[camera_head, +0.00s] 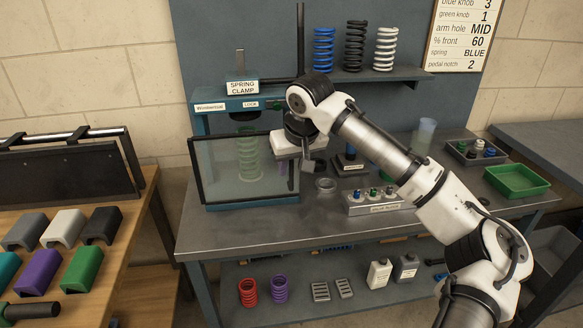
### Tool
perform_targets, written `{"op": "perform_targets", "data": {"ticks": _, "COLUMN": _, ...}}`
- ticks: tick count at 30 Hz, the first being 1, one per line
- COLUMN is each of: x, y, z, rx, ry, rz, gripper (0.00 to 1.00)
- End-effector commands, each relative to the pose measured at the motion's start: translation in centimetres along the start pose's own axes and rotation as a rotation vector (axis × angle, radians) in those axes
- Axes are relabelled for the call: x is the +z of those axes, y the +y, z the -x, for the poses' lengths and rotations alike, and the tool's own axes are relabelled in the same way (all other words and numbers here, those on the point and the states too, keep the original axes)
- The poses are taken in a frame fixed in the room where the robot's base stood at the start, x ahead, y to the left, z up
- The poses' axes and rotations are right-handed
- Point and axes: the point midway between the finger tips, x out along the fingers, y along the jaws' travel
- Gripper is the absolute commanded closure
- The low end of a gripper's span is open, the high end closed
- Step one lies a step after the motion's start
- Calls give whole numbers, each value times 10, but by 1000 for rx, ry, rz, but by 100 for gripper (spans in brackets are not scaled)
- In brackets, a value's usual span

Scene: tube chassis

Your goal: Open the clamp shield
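The clamp shield (222,172) is a clear panel in a dark frame on the front of the blue spring clamp station (228,104). It stands upright and looks closed across the front of the clamp. A pale green spring (249,155) shows through it. My gripper (303,168) points down at the shield's right edge, beside or in front of a dark upright part there. The wrist hides that top right corner. The fingers are small and dark, so I cannot tell whether they are open, or touching the shield.
A green tray (517,180) is at right. Blue, black and white springs stand on the shelf (400,74) above. The bench front is clear.

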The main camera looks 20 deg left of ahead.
Motion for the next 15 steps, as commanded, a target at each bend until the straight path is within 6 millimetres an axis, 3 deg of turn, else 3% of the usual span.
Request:
{"op": "perform_targets", "data": {"ticks": 6, "x": 0, "y": 0, "z": -21, "rx": -1, "ry": 0, "rz": 0, "gripper": 68}}
{"op": "perform_targets", "data": {"ticks": 15, "x": 0, "y": 0, "z": -24, "rx": 0, "ry": 0, "rz": 0, "gripper": 68}}
